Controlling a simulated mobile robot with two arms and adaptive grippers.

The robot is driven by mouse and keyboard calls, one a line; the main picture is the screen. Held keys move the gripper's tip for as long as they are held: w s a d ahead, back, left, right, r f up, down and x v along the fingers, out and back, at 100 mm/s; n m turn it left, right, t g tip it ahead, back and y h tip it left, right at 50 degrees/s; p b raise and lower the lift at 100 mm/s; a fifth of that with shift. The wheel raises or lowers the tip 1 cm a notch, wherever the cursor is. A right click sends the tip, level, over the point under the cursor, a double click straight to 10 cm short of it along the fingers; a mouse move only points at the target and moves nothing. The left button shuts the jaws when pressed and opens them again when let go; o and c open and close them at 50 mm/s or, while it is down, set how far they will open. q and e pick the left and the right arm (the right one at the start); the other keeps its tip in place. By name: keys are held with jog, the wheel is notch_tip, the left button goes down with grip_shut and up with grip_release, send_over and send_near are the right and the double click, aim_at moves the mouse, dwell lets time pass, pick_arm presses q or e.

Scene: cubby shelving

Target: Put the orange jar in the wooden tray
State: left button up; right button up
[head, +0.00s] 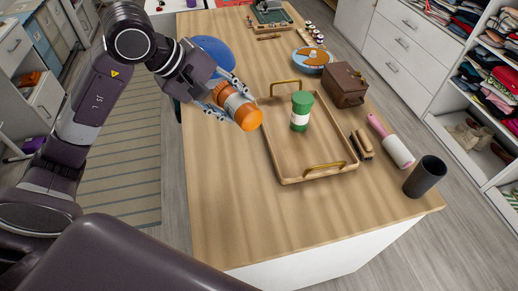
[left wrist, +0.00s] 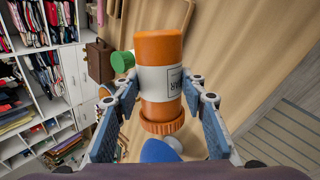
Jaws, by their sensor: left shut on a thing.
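The orange jar (head: 238,106) has a white label band and is held by my left gripper (head: 222,98). In the left wrist view the jar (left wrist: 161,50) sits between the two blue-padded fingers of the left gripper (left wrist: 162,98), with its ribbed end toward the palm. In the head view the jar is tilted, just left of the wooden tray (head: 285,160), and looks raised above the table. The tray has two brass handles. A green jar with a white band (head: 301,112) stands upright in the tray. My right gripper is not in view.
Right of the tray are a brown box (head: 344,84), a brush (head: 362,144), a pink lint roller (head: 391,142) and a dark cup (head: 426,177). A blue round thing (head: 213,52) lies behind the gripper. The tray's front half is clear.

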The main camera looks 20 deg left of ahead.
pick_arm(q)
notch_tip(320, 180, down, 16)
jog(key=p, duration=0.2)
jog(key=shift+d+r+p, duration=0.1)
jog(key=shift+p, duration=0.3)
notch_tip(320, 180, down, 3)
jog(key=shift+w+f+p, duration=0.1)
jog(key=shift+f+p, duration=0.1)
jog(key=shift+p, duration=0.15)
jog(key=shift+f, duration=0.15)
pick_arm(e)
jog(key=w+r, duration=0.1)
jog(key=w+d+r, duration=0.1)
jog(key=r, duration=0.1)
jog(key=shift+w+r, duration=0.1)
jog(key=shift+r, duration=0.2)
pick_arm(q)
jog(key=shift+f, duration=0.1)
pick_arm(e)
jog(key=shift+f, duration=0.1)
